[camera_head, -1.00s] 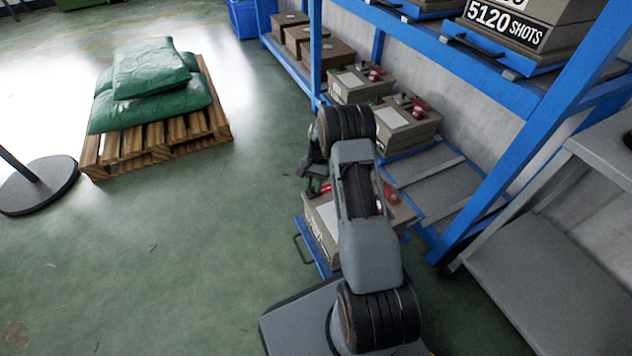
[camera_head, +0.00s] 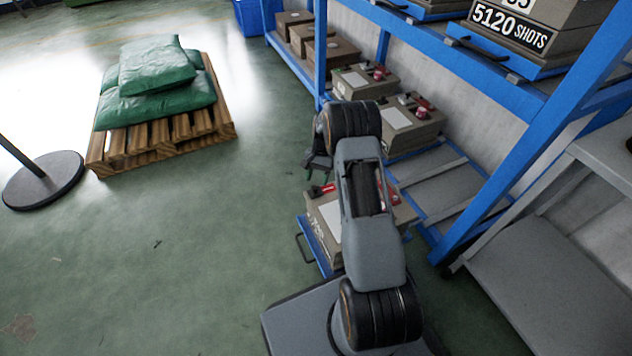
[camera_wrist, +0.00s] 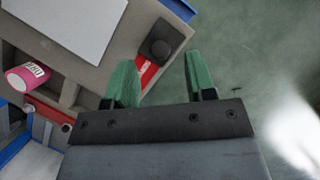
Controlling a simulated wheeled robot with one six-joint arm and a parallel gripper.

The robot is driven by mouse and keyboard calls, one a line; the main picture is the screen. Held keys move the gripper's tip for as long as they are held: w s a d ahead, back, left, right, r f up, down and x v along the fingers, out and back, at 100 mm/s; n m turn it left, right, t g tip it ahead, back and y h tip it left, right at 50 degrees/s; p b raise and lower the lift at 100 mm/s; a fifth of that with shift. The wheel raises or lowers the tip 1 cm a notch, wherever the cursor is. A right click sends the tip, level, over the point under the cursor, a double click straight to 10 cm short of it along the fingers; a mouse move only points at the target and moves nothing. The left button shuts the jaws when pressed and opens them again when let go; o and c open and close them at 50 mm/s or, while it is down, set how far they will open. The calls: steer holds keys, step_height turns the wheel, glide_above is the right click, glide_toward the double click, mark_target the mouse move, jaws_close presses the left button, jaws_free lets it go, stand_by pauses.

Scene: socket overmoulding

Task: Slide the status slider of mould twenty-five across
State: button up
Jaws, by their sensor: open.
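The mould (camera_head: 327,222) sits low on a pulled-out blue tray, partly hidden by my arm. A white sheet lies on its top, also seen in the wrist view (camera_wrist: 75,22). The slider's dark block (camera_wrist: 160,46) stands at the mould's edge, with a red strip (camera_wrist: 148,74) beside it. The red strip also shows in the head view (camera_head: 324,189). My gripper (camera_wrist: 160,62) has two green fingers, open and empty. The left finger is over the mould and hides part of the strip; the right is over the floor. The block appears just beyond the fingertips; I cannot tell contact.
A pink labelled cylinder (camera_wrist: 28,76) lies on the mould's other side. The blue rack (camera_head: 437,245) holds other moulds (camera_head: 408,122) behind my arm. A pallet (camera_head: 160,138) with green sacks stands at left. The floor (camera_head: 200,260) between is clear.

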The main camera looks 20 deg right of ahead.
steer(key=p+v, duration=0.3)
steer(key=v, duration=0.8)
steer(key=s+a+r+n+t+h+p, duration=0.1)
steer(key=s+a+r+p, duration=0.2)
steer(key=r+p, duration=0.55)
steer(key=s+a+r+n+t+p, duration=0.1)
steer(key=s+a+r+n+p, duration=0.15)
steer(key=r, duration=1.05)
steer(key=s+a+r+n+t+h+p, duration=0.1)
steer(key=s+a+r+p, duration=0.2)
steer(key=r+p, duration=0.55)
steer(key=s+a+r+n+t+p, duration=0.1)
steer(key=s+a+r+n+p, duration=0.1)
steer(key=s+r+p, duration=0.4)
steer(key=s+a+r+n+t+h+p, duration=0.1)
steer(key=s+a+r+n+t+p, duration=0.1)
steer(key=s+r+p, duration=0.4)
steer(key=s+a+r, duration=0.1)
steer(key=s+r, duration=0.3)
steer(key=r, duration=0.5)
steer(key=shift+s+a+t+p, duration=0.25)
steer(key=shift+s+t+p, duration=0.05)
steer(key=shift+s, duration=0.05)
steer(key=shift+s+n, duration=0.3)
steer(key=shift+n, duration=0.05)
